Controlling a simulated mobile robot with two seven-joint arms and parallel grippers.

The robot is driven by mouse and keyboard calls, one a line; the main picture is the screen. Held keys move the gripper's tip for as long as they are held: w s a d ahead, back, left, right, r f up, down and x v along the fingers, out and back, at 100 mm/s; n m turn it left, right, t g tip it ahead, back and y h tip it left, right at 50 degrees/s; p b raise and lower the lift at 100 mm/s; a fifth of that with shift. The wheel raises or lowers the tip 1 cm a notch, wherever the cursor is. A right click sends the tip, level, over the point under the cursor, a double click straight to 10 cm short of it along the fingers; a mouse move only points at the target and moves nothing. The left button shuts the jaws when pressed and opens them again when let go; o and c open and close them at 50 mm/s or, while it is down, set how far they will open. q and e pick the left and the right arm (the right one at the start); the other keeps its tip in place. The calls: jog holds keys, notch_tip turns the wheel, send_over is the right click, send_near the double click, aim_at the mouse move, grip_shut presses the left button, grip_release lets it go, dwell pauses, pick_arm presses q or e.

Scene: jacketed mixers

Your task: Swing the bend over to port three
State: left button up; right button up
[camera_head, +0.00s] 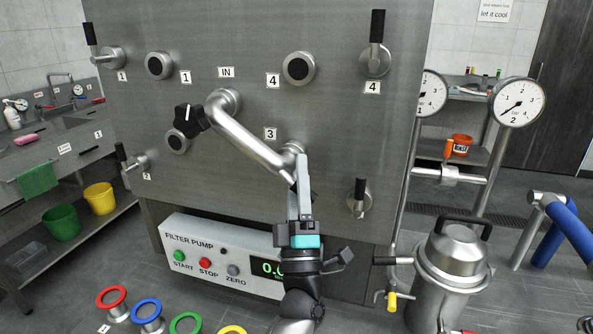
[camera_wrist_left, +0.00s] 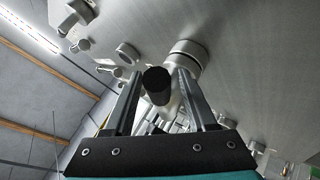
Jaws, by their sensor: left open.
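The bend (camera_head: 250,140) is a silver pipe running from the IN port (camera_head: 225,101) down right to port three (camera_head: 292,150), by the label 3. Its lower end lies at port three's fitting; whether it is seated is unclear. My left gripper (camera_head: 298,178) is in front of that end, hiding part of it. In the left wrist view my left gripper (camera_wrist_left: 160,77) is open, with a black handle (camera_wrist_left: 157,84) between its fingers and the bend's metal behind. A gap shows beside the handle. A silver collar (camera_wrist_left: 188,53) stands just beyond the fingertips. My right gripper is not in view.
Port one (camera_head: 159,65), port four (camera_head: 299,68) and another port (camera_head: 178,141) stick out from the panel. A black star knob (camera_head: 190,119) sits by the bend's upper end. Black-handled valves, such as one at lower right (camera_head: 359,198), flank them. The filter pump box (camera_head: 215,258) stands below.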

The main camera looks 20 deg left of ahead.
pick_arm(q)
jog(key=b+v, duration=0.2)
jog(key=v, duration=1.2)
